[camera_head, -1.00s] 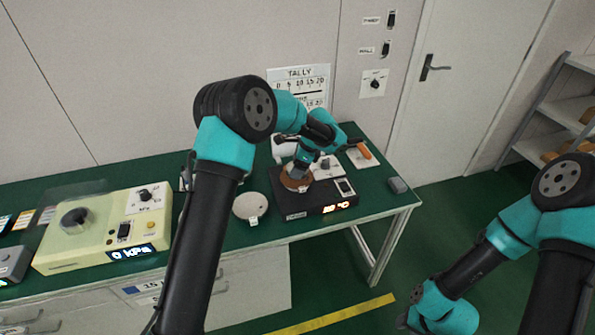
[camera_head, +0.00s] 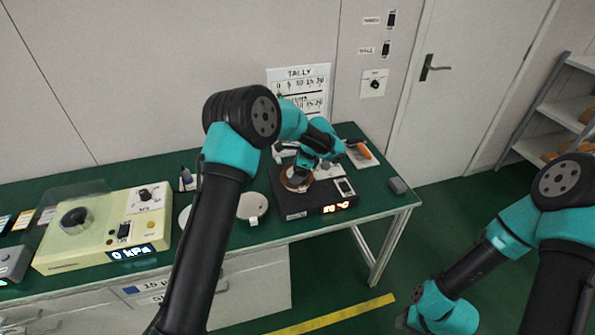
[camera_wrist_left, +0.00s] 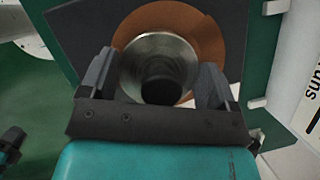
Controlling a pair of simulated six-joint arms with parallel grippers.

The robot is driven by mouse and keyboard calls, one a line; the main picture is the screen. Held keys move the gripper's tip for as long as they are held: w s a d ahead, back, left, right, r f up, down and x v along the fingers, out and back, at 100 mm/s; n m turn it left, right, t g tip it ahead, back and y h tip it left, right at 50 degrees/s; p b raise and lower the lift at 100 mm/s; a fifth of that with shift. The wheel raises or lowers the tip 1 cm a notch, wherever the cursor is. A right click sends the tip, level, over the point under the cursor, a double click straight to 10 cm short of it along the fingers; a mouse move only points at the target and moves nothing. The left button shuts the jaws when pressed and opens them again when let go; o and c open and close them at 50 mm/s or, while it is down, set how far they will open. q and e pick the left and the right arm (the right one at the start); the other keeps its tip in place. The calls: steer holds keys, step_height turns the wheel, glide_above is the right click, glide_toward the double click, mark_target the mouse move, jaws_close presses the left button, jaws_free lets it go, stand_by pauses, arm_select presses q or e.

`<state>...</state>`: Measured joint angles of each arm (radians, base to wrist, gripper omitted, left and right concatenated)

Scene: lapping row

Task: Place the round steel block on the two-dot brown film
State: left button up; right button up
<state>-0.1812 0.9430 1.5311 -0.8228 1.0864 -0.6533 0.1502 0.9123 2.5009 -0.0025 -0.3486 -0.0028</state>
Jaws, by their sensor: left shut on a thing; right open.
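My left gripper (camera_wrist_left: 155,85) is shut on the round steel block (camera_wrist_left: 158,55), a shiny disc with a dark centre. The block is over a round brown film (camera_wrist_left: 205,42), off-centre toward its lower left in the left wrist view. The film lies on the black hot plate (camera_head: 290,207), where it also shows as a brown rim around the gripper in the head view (camera_head: 286,183). I cannot tell whether block and film touch, and no dots can be made out. My right gripper (camera_head: 405,320) is open, low at the bottom of the head view, away from the bench.
A pale round plate (camera_head: 252,206) lies left of the hot plate. A cream vacuum unit (camera_head: 100,235) stands farther left. A grey block (camera_head: 397,186) sits near the bench's right end. An orange-handled tool (camera_head: 364,150) lies behind.

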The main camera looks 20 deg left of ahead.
arm_select(q)
steer(key=o, duration=1.3)
steer(key=shift+f, duration=0.1)
steer(key=shift+c, duration=0.2)
steer(key=v, duration=1.2)
